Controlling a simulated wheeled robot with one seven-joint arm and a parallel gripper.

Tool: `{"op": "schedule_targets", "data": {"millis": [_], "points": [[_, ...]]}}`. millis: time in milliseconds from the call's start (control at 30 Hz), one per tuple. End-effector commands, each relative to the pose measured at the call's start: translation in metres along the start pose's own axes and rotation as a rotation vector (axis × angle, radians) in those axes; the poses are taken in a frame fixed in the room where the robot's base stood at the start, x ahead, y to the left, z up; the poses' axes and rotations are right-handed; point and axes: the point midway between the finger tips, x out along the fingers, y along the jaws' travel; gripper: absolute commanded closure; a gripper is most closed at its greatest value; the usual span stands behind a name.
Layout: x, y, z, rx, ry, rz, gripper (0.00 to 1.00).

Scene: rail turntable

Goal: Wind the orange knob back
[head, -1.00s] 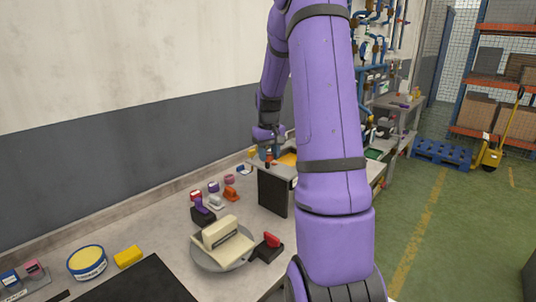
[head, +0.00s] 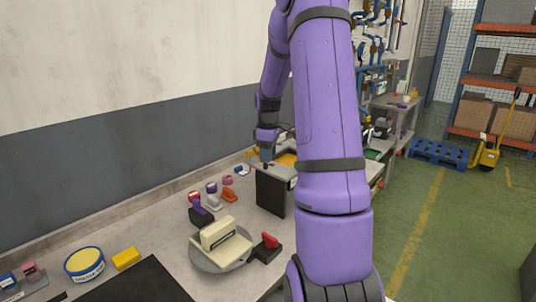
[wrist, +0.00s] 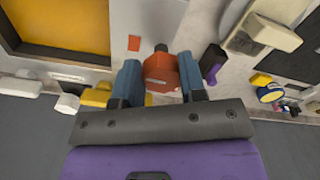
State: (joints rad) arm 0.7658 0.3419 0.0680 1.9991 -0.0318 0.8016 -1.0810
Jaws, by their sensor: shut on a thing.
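The orange knob (wrist: 161,68) shows in the middle of the wrist view, between the two blue-grey fingers of my gripper (wrist: 160,78). My gripper is shut on it, with one finger on each side. A small dark stem shows just beyond the knob. In the head view my gripper (head: 266,155) is low over a raised grey bench part (head: 279,172) with a dark front panel. The knob is mostly hidden there by the fingers.
A grey turntable (head: 206,263) with a cream block (head: 219,233) stands nearer, beside a red lever (head: 269,241) and a purple lever (head: 199,206). A yellow tin (head: 84,262) and yellow block (head: 126,258) lie at left. A yellow panel (wrist: 65,25) is in the wrist view.

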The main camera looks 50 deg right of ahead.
Motion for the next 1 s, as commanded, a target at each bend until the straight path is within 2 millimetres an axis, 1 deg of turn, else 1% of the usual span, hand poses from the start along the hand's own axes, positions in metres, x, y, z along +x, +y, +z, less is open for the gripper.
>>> {"op": "schedule_targets", "data": {"millis": [267,667,700,767,800,1000], "points": [[-0.0005,0.001,-0.0003,-0.054,0.001,0.002,0.85],[-0.0006,0.001,-0.0003,-0.058,0.001,0.002,0.85],[-0.0006,0.0011,-0.0003,-0.058,0.001,0.002,0.53],[-0.0006,0.001,-0.0003,-0.058,0.001,0.001,0.39],[-0.0005,0.0009,-0.0003,-0.058,0.001,0.001,0.36],[-0.0003,0.0007,-0.0001,-0.057,0.0,0.001,0.36]]}}
